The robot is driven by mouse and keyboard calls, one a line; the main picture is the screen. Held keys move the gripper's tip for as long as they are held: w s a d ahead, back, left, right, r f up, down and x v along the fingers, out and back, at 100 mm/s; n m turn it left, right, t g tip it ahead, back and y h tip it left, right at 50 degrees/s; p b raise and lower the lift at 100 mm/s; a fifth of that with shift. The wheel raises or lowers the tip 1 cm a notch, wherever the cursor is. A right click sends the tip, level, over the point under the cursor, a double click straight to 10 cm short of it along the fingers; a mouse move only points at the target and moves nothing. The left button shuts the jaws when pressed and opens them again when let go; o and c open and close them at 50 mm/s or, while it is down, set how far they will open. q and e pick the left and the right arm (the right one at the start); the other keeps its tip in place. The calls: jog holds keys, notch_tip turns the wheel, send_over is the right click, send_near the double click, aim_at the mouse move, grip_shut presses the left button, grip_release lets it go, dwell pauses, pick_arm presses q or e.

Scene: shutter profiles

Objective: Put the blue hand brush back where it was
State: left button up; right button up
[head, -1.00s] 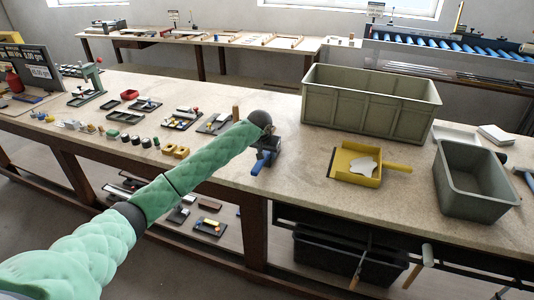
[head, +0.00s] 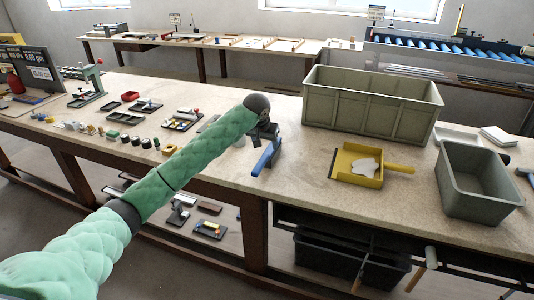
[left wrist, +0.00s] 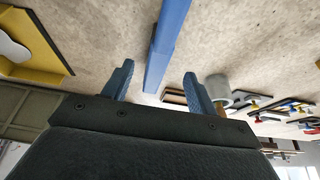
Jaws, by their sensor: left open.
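The blue hand brush (head: 268,156) is at the front edge of the table, just below my left gripper (head: 265,132) in the head view. In the left wrist view its long blue handle (left wrist: 166,40) runs down from the top edge toward the gap between the fingers. My left gripper (left wrist: 155,75) is open, with one blue-grey finger on each side of the handle's line and visible gaps between. The brush's bristles cannot be made out. My right gripper is in neither view.
A yellow dustpan (head: 345,176) with a white patch lies to the right. A large green-grey crate (head: 350,112) stands behind it and a grey bin (head: 468,190) farther right. Small parts and trays lie on the left. The table between brush and dustpan is clear.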

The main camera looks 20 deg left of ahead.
pick_arm(q)
jog(key=shift+b+v, duration=0.4)
jog(key=shift+v, duration=1.95)
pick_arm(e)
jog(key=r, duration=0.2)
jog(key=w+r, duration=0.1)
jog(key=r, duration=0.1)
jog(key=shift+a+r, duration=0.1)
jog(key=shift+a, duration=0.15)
